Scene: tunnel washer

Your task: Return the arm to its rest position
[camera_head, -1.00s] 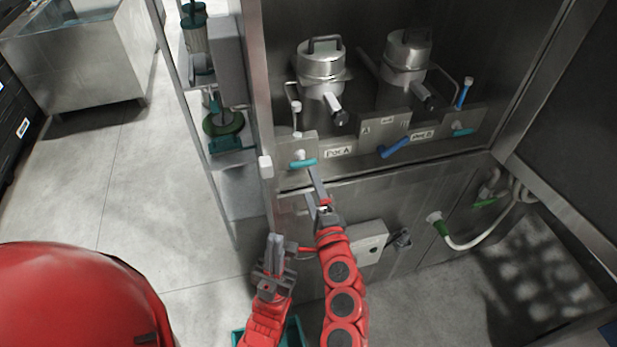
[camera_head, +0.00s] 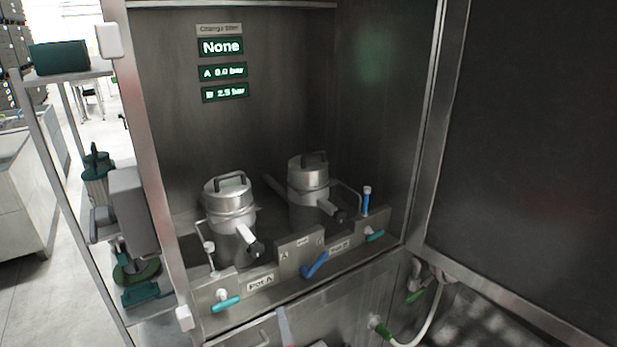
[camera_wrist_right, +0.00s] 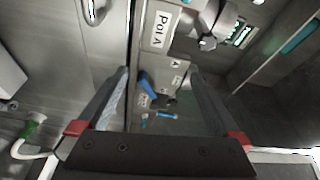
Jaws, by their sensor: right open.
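My right gripper (camera_head: 284,326) shows only as a grey finger with a red part at the bottom edge of the head view. It is in front of the panel, to the right of the teal handle (camera_head: 226,304) under the Pot A label (camera_head: 261,282). In the right wrist view my right gripper (camera_wrist_right: 159,75) has its two fingers wide apart with nothing held between them. The Pot A label (camera_wrist_right: 162,28) and a blue handle (camera_wrist_right: 148,86) show beyond the fingers. The rest of the right arm is out of the head view. My left gripper is not in view.
Two metal pots (camera_head: 229,205) (camera_head: 308,178) stand in the steel cabinet behind the valve panel. The blue handle (camera_head: 315,265) sticks out from it. A display (camera_head: 221,47) reads "None". A shelf rack (camera_head: 70,150) stands left; a hose (camera_head: 425,325) hangs lower right.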

